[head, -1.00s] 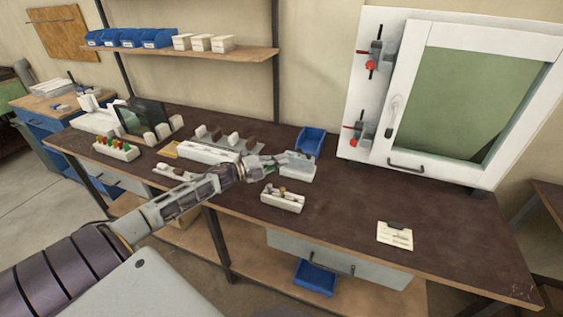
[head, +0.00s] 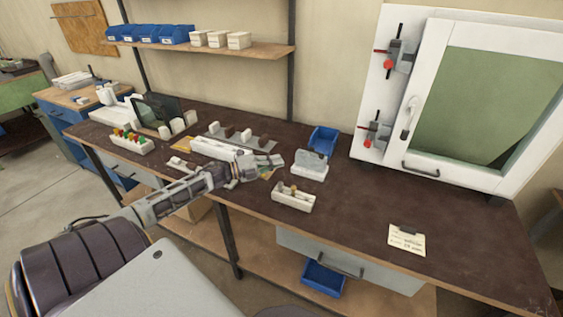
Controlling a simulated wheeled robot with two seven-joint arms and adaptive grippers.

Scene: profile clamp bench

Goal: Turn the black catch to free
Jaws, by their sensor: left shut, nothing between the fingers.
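I cannot single out the black catch with certainty. Two small dark clamps with red tips, an upper clamp (head: 398,52) and a lower clamp (head: 376,131), sit on the white panel at the right. On the bench, a grey strip (head: 258,147) carries white and dark upright blocks, with a long white bar (head: 208,147) in front. My left gripper (head: 277,161) is shut and empty above the bench, left of a white block with a grey upper part (head: 309,166). My left arm hides part of the bench near the bar. My right gripper is not in view.
A white-framed green window (head: 480,105) stands at the back right. A blue bin (head: 323,139) is behind the white block, and a white tray with small pegs (head: 293,199) is in front. A paper note (head: 406,240) lies on the otherwise clear right part of the bench (head: 400,205).

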